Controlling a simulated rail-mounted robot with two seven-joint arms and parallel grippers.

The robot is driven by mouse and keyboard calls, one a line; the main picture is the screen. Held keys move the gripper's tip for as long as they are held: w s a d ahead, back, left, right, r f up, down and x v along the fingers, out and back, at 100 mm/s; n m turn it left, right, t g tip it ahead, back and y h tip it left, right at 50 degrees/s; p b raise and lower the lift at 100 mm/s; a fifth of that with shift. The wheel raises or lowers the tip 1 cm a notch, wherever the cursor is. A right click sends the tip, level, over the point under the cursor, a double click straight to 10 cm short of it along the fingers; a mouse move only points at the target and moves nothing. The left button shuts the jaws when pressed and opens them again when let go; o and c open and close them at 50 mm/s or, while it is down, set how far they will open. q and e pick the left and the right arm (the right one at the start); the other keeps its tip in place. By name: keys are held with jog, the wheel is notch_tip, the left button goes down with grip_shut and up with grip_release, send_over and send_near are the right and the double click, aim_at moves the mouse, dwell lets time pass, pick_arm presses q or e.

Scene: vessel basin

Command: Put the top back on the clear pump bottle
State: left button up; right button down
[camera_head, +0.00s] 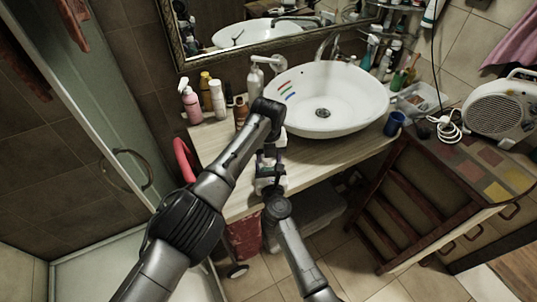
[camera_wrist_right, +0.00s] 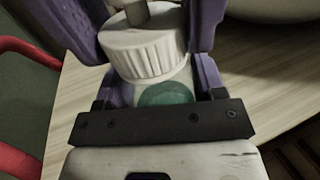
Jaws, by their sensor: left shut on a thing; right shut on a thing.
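In the right wrist view, a white ribbed pump top (camera_wrist_right: 146,48) with a stem sits at the upper end of a clear pump bottle (camera_wrist_right: 166,94) with green contents. My purple right fingers stand on both sides, shut on the bottle. I cannot tell whether the collar is seated. In the head view, my left gripper (camera_head: 271,150) points down from above and is shut on the pump top. My right gripper (camera_head: 270,187) is just below it, at the counter's front edge. The arms and fingers hide most of the bottle there.
The white basin (camera_head: 335,95) is right of the grippers on the wooden counter (camera_head: 325,150). Behind them stand a pink bottle (camera_head: 190,103), a white bottle (camera_head: 217,100) and a white pump dispenser (camera_head: 256,82). A blue cup (camera_head: 394,124) is right of the basin. A red chair (camera_head: 184,158) is left.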

pick_arm(q)
jog(key=shift+m, duration=1.1)
jog(key=o, duration=1)
jog(key=shift+r, duration=2.3)
